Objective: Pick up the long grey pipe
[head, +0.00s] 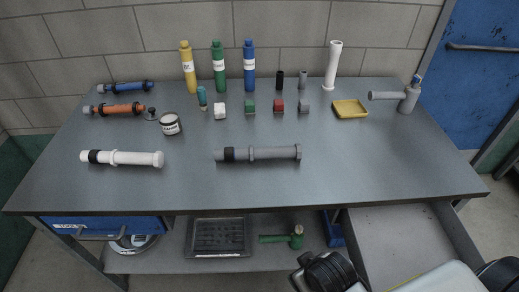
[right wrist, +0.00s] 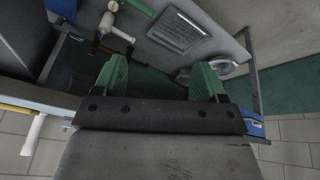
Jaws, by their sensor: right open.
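The long grey pipe (head: 270,153) lies sideways across the front middle of the grey workbench top (head: 190,190). It has a black band near its left end and a collar near its middle. My right gripper (right wrist: 160,70) shows in the right wrist view with its two green fingers wide apart and nothing between them. It is away from the pipe, with the bench's lower shelf in view past the fingers. Parts of my arm show at the bottom right of the head view, but its fingers do not. My left gripper is in neither view.
A white pipe (head: 125,158) lies to the left. An open drawer (head: 410,245) juts out at the front right.

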